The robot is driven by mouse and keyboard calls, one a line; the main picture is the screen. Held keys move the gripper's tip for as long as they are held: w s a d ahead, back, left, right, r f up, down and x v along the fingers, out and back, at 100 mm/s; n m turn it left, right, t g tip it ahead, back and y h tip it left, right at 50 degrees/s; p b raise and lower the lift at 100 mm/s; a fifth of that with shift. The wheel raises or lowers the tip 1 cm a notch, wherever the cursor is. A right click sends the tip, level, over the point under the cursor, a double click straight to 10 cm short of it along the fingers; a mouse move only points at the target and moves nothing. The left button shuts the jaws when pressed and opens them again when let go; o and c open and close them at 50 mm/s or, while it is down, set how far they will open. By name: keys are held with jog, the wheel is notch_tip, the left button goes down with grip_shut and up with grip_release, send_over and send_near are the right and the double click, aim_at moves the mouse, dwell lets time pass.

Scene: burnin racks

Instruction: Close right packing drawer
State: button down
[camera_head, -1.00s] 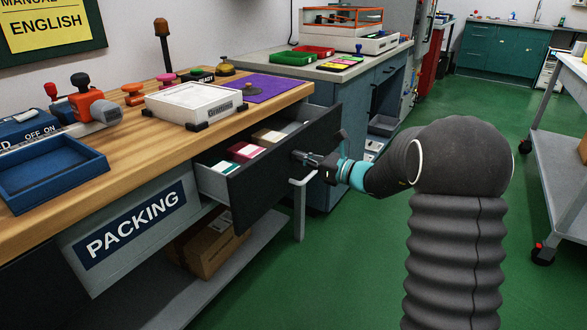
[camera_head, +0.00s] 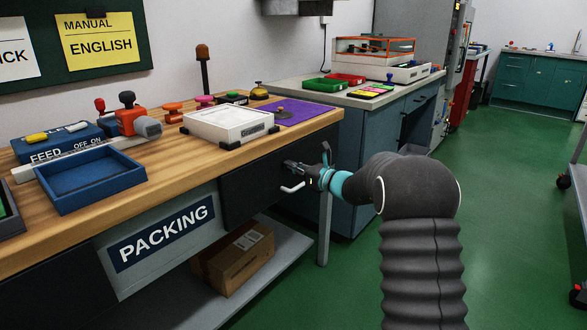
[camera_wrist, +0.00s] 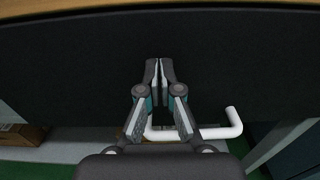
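The right packing drawer (camera_head: 248,190) is a dark panel in the wooden-topped bench, right of the PACKING sign (camera_head: 163,233). Its front sits in under the bench top, with no open interior showing. Its pale bar handle (camera_head: 293,187) also shows in the wrist view (camera_wrist: 218,132). My gripper (camera_head: 288,166) is at the drawer front, just above the handle in the head view. In the wrist view, my gripper (camera_wrist: 160,72) has its fingertips together against or very near the dark panel. The handle lies below the tips, not between them.
The bench top (camera_head: 200,158) carries a white framed box (camera_head: 228,124), a purple mat (camera_head: 298,112) and a blue tray (camera_head: 90,182). A cardboard box (camera_head: 233,258) lies on the lower shelf. Green floor (camera_head: 490,200) is clear on the right.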

jog(key=shift+a+r, duration=0.2)
jog(key=shift+a, duration=0.1)
